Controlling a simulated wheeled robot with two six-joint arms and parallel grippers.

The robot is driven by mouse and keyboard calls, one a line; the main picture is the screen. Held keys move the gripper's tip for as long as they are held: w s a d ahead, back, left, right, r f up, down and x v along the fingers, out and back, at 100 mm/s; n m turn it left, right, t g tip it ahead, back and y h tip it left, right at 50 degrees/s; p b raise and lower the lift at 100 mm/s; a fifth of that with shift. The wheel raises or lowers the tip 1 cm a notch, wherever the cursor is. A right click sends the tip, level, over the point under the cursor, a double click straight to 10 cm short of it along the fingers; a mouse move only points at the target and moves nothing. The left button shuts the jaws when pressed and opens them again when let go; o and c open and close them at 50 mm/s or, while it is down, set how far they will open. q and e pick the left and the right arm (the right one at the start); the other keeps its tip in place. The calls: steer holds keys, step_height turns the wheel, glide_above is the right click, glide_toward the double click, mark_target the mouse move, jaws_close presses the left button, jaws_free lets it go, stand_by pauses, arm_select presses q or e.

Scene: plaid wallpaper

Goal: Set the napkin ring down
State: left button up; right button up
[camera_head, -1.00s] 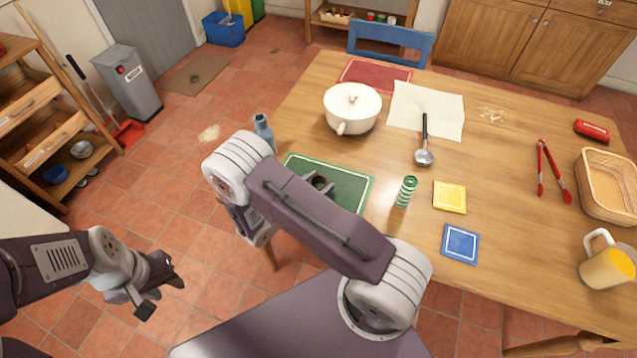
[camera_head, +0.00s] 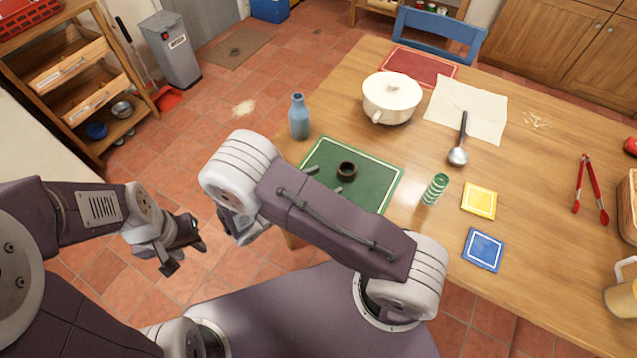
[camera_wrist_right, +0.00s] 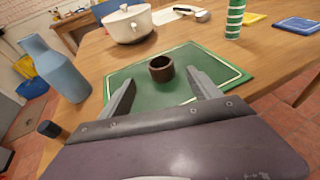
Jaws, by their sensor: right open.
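The napkin ring (camera_head: 347,171) is a small dark brown ring standing on the green placemat (camera_head: 377,203) near the table's left edge. In the right wrist view the ring (camera_wrist_right: 161,68) rests on the green placemat (camera_wrist_right: 231,77), beyond my right gripper (camera_wrist_right: 160,92). The right fingers are spread with nothing between them, and the ring is clear of both. In the head view my right arm hides most of that gripper; a fingertip shows left of the ring. My left gripper (camera_head: 186,249) hangs over the floor at the left, away from the table, with its jaws apart and empty.
A blue bottle (camera_head: 298,117) stands at the table's left edge, close to the placemat. A white pot (camera_head: 391,98) is behind it.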

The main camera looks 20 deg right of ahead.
steer(key=shift+v, duration=0.9)
steer(key=s+d+m+g+y, duration=0.1)
steer(key=s+m+g, duration=0.1)
steer(key=s+d+m+g+y, duration=0.1)
steer(key=s+d+m+g, duration=0.1)
steer(key=m, duration=0.1)
steer(key=s+d+m+g+y, duration=0.1)
steer(key=s+m+g, duration=0.1)
steer(key=shift+s+d+r+g, duration=0.1)
steer(key=shift+d+r+g, duration=0.2)
steer(key=shift+d, duration=0.1)
steer(key=s+m+y, duration=0.1)
steer(key=m, duration=0.1)
steer(key=s+m+g+y, duration=0.1)
steer(key=s+m+y, duration=0.1)
steer(key=shift+m+g+y, duration=0.3)
steer(key=r+m+t+y, duration=0.1)
steer(key=m+y, duration=0.1)
steer(key=m, duration=0.1)
steer(key=a+r+m+t+y, duration=0.1)
steer(key=m+y, duration=0.1)
steer(key=m, duration=0.2)
steer(key=w+r+m+t+y, duration=0.1)
steer(key=m+y, duration=0.2)
steer(key=m, duration=0.1)
steer(key=shift+a+r+t, duration=0.25)
steer(key=shift+a+t, duration=0.05)
steer(key=shift+a, duration=0.1)
